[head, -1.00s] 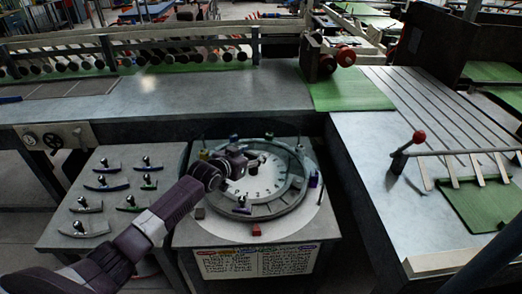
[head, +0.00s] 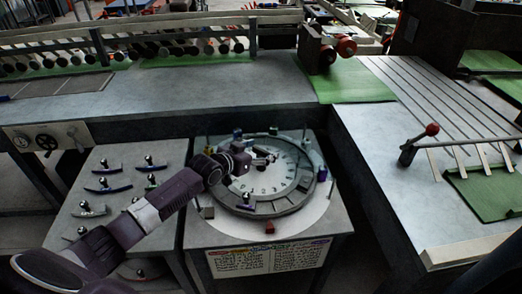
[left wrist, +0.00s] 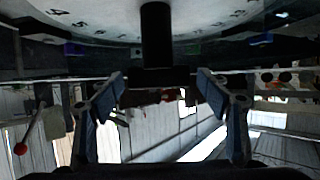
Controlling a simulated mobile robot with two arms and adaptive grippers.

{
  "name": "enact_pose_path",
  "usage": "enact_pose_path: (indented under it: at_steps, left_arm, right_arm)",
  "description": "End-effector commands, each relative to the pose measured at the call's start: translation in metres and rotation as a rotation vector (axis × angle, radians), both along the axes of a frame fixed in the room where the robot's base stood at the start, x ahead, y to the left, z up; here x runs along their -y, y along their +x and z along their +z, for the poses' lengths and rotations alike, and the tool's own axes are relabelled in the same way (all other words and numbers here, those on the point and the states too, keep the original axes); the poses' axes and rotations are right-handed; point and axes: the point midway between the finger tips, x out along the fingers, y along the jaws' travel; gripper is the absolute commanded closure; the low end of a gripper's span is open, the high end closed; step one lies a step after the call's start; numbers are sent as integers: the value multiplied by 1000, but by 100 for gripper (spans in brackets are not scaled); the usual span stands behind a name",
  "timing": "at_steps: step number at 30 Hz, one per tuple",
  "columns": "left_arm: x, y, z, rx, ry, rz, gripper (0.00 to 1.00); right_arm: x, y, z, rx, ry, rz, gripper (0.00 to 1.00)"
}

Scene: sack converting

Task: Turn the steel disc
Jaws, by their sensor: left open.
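The steel disc (head: 284,204), a round plate with a grey rim and a pale numbered face, lies on a grey stand in the head view. My left gripper (head: 266,157) is above the disc's far part, near its middle, and hides some of the face. In the left wrist view the numbered face (left wrist: 100,18) shows along the top. A dark post with a crossbar (left wrist: 157,40) stands out from it. My left gripper's fingers (left wrist: 160,82) are apart, one on each side of the crossbar; I cannot tell whether they touch it. My right gripper does not show.
A lettered card (head: 267,259) hangs on the stand's front. A side table (head: 105,166) at left holds several curved pieces with knobs. A red-knobbed lever (head: 431,130) is on the right bench.

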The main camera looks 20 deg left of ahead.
Motion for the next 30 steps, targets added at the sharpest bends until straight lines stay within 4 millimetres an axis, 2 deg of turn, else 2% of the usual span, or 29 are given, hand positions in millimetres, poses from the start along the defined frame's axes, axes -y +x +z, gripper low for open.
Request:
enact_pose_path:
  at_steps: [5, 11, 24, 30]
  left_arm:
    - [0, 0, 1, 2, -1, -1, 30]
    - [-2, -10, 4, 1, 0, 0, 30]
    - [-16, -75, 31, -1, 2, -1, 30]
    - [-21, -98, 40, -1, 1, 0, 30]
  right_arm:
    - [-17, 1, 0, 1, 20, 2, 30]
    - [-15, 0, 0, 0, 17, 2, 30]
    - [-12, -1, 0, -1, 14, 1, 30]
    - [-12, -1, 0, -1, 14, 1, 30]
